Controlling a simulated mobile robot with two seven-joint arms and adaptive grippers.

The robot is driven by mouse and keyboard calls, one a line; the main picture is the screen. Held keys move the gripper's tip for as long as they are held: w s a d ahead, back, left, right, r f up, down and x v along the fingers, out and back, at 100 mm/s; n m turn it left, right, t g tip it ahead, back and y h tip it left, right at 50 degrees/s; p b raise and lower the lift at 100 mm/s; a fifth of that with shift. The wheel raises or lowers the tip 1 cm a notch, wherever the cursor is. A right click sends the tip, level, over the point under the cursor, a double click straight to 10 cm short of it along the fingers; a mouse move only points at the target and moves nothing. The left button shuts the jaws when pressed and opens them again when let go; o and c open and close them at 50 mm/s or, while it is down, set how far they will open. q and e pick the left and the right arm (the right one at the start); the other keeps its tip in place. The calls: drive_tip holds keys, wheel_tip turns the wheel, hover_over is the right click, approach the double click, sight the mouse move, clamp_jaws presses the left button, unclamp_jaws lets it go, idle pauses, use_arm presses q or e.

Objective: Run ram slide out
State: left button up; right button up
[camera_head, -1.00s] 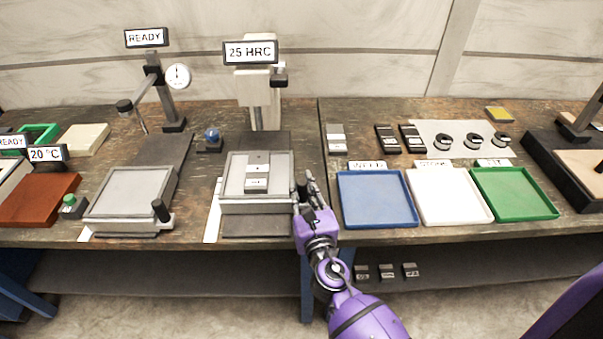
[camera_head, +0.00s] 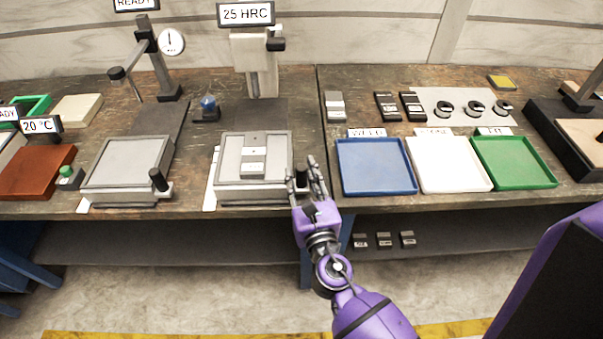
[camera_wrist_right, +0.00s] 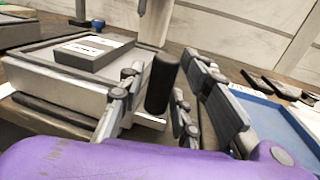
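The ram slide (camera_head: 224,184) is a grey flat-topped carriage under the tester column with the "25 HRC" display (camera_head: 246,14). It sits close to the table's front edge. A small pale block with a label (camera_head: 253,168) lies on its plate, also seen in the wrist view (camera_wrist_right: 92,50). My right gripper (camera_head: 306,178) is at the slide's front right corner. In the wrist view its spread fingers stand around the slide's upright black handle (camera_wrist_right: 162,83), with a gap showing on the left; contact is unclear. My left gripper is out of view.
A blue tray (camera_head: 376,190) lies close right of my gripper, with white (camera_head: 448,187) and green (camera_head: 515,184) trays beyond. A similar slide with a black handle (camera_head: 158,179) stands left, under the dial-gauge stand. Dark blocks (camera_head: 387,106) lie behind the trays.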

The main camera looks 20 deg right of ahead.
drive_tip(key=shift+s, duration=0.1)
drive_tip(key=s, duration=0.8)
drive_tip(key=s+a, duration=0.1)
drive_tip(key=s, duration=0.2)
drive_tip(key=shift+s, duration=0.4)
